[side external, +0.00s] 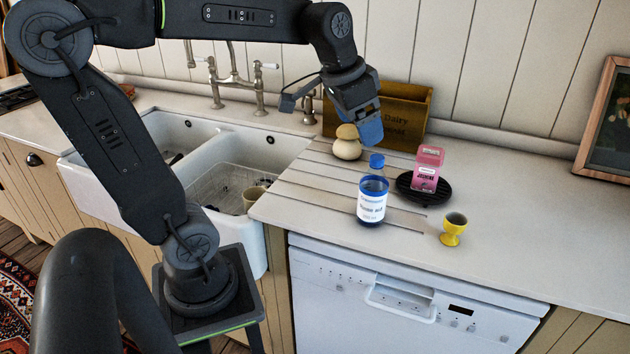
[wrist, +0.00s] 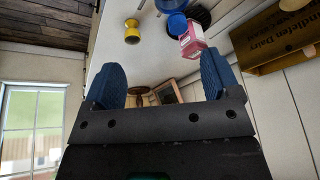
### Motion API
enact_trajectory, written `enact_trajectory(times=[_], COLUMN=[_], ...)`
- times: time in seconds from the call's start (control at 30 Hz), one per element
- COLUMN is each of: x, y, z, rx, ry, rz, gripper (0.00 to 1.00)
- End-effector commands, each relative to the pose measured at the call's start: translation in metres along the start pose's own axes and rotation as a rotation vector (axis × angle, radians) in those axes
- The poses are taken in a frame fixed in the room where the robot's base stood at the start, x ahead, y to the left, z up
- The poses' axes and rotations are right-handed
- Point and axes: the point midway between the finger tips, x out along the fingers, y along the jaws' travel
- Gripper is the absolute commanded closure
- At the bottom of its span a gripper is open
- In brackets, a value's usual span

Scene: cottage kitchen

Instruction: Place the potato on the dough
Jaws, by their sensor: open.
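A tan, rounded potato (side external: 347,131) rests on top of the pale, round dough (side external: 346,150) on the ribbed drainboard in the side view. My gripper (side external: 369,134), with blue fingers, is just to the right of the potato, pointing down. I cannot tell whether a finger touches it. In the wrist view my gripper (wrist: 162,75) is open, with the fingers wide apart and nothing between them. The potato and the dough do not show in the wrist view.
A blue-and-white bottle (side external: 371,205) stands in front of my gripper. To the right are a pink carton (side external: 427,168) on a black trivet (side external: 408,190) and a yellow egg cup (side external: 452,232). A wooden crate (side external: 404,106) stands behind.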

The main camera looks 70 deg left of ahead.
Motion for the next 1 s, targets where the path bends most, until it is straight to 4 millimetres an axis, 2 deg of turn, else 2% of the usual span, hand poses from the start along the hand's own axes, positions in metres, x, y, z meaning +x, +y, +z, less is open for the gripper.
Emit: enact_trajectory(times=[0.03, 0.1, 0.2, 0.33, 0.5, 1.0], x=[-0.004, -0.004, -0.001, 0.005, 0.008, 0.008], y=[0.022, 0.043, 0.064, 0.076, 0.081, 0.08], z=[0.023, 0.05, 0.083, 0.11, 0.12, 0.119], rx=[0.0, -0.014, -0.035, -0.054, -0.065, -0.065], ry=[0.025, 0.049, 0.079, 0.103, 0.11, 0.109], rz=[0.003, 0.006, 0.016, 0.026, 0.031, 0.03], gripper=[0.18, 0.18, 0.18, 0.18, 0.18, 0.18])
